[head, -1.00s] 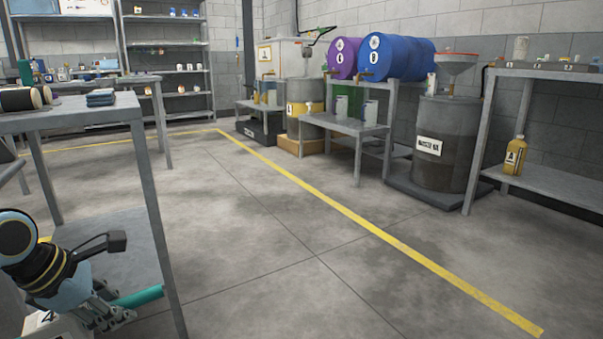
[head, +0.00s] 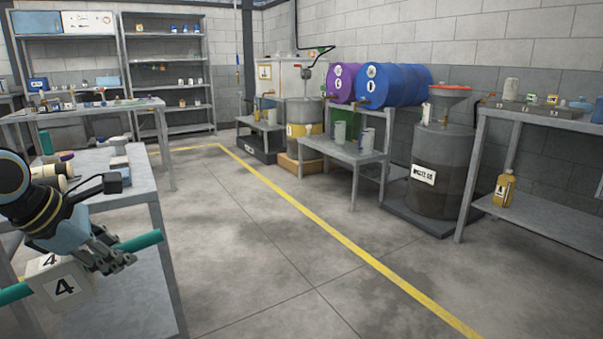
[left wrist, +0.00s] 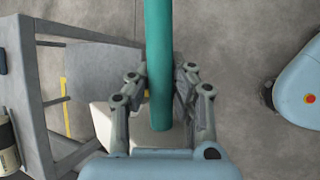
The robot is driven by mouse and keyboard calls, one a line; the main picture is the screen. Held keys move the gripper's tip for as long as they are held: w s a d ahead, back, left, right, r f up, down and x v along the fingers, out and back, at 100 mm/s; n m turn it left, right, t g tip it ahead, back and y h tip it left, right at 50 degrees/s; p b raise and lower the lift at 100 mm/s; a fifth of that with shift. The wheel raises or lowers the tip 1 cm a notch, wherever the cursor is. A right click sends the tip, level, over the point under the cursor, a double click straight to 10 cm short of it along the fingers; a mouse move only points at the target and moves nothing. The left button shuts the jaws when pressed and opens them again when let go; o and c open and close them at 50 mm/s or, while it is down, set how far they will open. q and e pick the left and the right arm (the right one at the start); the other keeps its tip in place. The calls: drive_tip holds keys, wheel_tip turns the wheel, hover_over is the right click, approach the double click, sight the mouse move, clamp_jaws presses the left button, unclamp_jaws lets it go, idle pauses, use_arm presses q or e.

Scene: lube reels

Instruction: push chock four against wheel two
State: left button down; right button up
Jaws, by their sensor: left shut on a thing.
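My left gripper (head: 118,264) is shut on the teal bar. In the left wrist view its fingers (left wrist: 160,95) lie on both sides of the bar, and a pale block face (left wrist: 103,122) shows beside them. My right gripper is not in view. No wheel two is recognisable in either view.
A grey table (head: 105,192) stands close beyond my left arm. Racks of drums (head: 398,72) and a waste oil drum (head: 443,170) line the back wall. A grey bench (head: 545,222) stands at the right. The floor around the yellow line (head: 330,227) is clear.

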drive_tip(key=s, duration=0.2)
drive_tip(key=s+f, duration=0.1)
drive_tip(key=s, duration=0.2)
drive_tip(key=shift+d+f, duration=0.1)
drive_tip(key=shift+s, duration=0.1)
